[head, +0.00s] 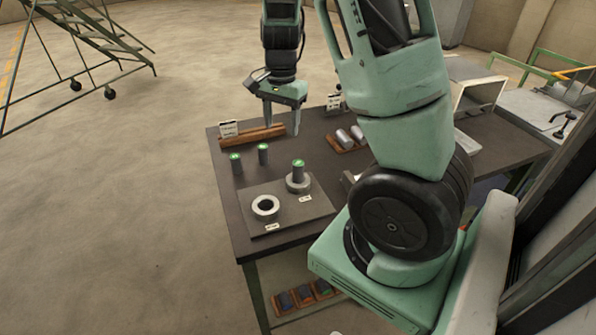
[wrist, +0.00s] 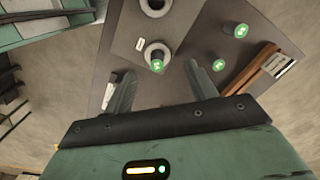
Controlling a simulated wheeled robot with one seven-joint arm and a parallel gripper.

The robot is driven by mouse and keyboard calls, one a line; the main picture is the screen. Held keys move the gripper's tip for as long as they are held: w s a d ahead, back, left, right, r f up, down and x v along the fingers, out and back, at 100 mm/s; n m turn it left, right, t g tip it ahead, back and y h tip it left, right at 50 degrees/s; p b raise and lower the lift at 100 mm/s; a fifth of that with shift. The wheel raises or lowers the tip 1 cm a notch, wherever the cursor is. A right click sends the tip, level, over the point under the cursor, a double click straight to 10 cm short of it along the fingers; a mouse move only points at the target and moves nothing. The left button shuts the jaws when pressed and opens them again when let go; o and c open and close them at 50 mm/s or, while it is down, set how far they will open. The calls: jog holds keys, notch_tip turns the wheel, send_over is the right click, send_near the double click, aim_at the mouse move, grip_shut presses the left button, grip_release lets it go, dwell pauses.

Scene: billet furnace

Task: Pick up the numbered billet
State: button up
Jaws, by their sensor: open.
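Several dark billets with green numbered tops stand upright on the dark table (head: 245,220). One billet (head: 298,168) stands in a grey ring (head: 292,186) on a square plate (head: 275,224). Two others, a left billet (head: 236,165) and a middle billet (head: 263,155), stand on the bare table behind the plate. The numbers are too small to read surely. My gripper (head: 282,124) is open and empty above the table's back part, pointing down. In the wrist view the ringed billet (wrist: 157,65) appears between my fingertips (wrist: 160,70), apart from them.
An empty ring (head: 265,206) sits on the plate's left part. A wooden rack (head: 252,137) with a white sign (head: 228,128) stands along the back edge. Another rack holds silver cylinders (head: 350,137). A wheeled stair (head: 75,40) stands on the floor at far left.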

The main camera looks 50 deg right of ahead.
jog(key=m, duration=0.2)
send_over(298, 162)
jog(key=f, duration=1.1)
jog(key=shift+s+a+f+p, duration=0.1)
jog(key=shift+a+f+p, duration=0.1)
jog(key=shift+a+p, duration=0.15)
jog(key=shift+d+f+p, duration=0.15)
jog(key=shift+f+p, duration=0.15)
jog(key=shift+f, duration=1.15)
jog(key=shift+d+f+p, duration=0.1)
jog(key=shift+f+p, duration=0.2)
jog(key=shift+f, duration=1.15)
jog(key=shift+c, duration=0.4)
grip_shut()
